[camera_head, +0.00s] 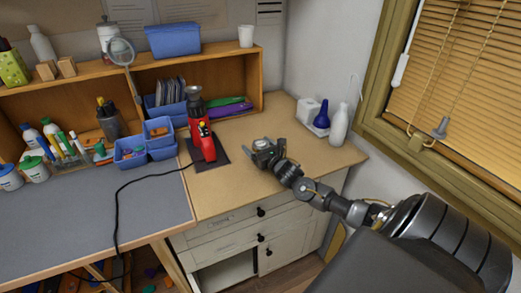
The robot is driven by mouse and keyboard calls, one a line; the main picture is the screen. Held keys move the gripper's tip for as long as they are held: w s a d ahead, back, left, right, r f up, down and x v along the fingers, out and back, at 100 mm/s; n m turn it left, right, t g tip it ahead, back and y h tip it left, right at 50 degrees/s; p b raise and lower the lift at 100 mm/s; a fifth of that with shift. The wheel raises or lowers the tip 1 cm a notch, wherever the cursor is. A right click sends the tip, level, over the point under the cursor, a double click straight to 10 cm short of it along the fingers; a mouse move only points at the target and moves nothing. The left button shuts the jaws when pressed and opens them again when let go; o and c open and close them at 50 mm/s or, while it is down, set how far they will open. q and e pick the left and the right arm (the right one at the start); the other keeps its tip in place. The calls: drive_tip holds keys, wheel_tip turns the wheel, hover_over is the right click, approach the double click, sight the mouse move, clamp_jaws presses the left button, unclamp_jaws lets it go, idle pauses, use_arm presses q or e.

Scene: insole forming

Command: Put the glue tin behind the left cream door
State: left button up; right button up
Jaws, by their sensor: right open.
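My right gripper (264,150) is open, low over the wooden worktop, right of the red heat tool (201,142). A small pale round thing (262,143) shows between its fingers; it may be the glue tin, but it is too small and covered to be sure. Below the worktop is a cream cabinet with drawers (215,238) and a cream right door (285,252) with a dark knob. To the left of that door is an open compartment (228,272); the left door itself is not clearly visible. My left gripper is not in view.
A white bottle (339,124) and a blue bottle (322,115) stand at the back right of the worktop. Blue bins (132,153) and a wooden shelf (240,75) line the back. A black cord (118,215) crosses the grey mat (90,212). The worktop's front is clear.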

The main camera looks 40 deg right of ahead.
drive_tip(key=shift+w, duration=0.2)
drive_tip(key=c, duration=1.1)
drive_tip(key=shift+c, duration=0.5)
drive_tip(key=shift+r, duration=0.15)
